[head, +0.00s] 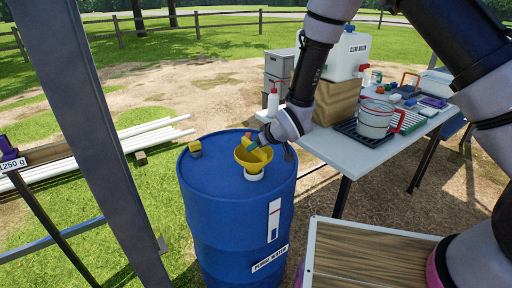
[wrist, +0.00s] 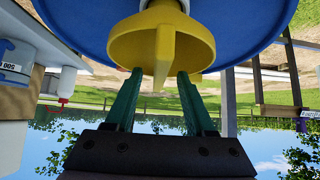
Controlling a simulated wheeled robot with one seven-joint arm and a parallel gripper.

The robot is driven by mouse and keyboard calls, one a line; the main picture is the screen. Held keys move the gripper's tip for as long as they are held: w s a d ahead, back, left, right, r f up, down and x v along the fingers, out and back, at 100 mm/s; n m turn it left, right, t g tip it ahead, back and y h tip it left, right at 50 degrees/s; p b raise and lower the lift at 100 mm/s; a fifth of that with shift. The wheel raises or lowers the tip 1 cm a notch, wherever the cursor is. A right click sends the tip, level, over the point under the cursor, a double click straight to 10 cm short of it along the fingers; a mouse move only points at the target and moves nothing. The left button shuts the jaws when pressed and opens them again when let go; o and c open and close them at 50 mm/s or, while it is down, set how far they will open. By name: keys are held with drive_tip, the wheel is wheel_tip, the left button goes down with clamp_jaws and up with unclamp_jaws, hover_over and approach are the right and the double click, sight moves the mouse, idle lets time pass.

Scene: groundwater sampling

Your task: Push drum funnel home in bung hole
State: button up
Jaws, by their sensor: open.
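The yellow funnel (head: 243,163) is on top of the blue drum (head: 235,215), over a white collar (head: 254,176) at the bung hole. How deep its stem sits is hidden. In the wrist view the funnel (wrist: 125,48) fills the upper middle, with a yellow tab (wrist: 165,55) pointing towards my gripper (wrist: 157,82). The green fingers are apart, one on each side of the tab, close to the funnel. I cannot tell whether they touch it. In the head view my gripper (head: 264,142) is at the funnel's far right rim.
A table (head: 345,155) at right holds a jug (head: 376,118), a box (head: 337,101) and a white water container (head: 347,55). A grey post (head: 95,130) stands at left. A wood-topped surface (head: 365,255) is front right.

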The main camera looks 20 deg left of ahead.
drive_tip(key=v, duration=0.9)
drive_tip(key=shift+r, duration=0.25)
drive_tip(key=shift+s+d, duration=0.15)
drive_tip(key=w+d+r+m+t+h, duration=0.15)
drive_tip(key=d+r+m, duration=0.25)
drive_tip(key=d+r, duration=0.75)
drive_tip(key=w+d+r+m+h, duration=0.2)
drive_tip(key=w+d+r+m, duration=0.1)
drive_tip(key=d+r, duration=0.8)
drive_tip(key=s+d+r+m, duration=0.3)
drive_tip(key=s+d+r, duration=0.1)
drive_tip(key=s+d, duration=0.4)
drive_tip(key=s+d+r+m+h, duration=0.1)
drive_tip(key=s+d+r+m, duration=0.3)
drive_tip(key=s+d, duration=0.4)
drive_tip(key=shift+v, duration=0.85)
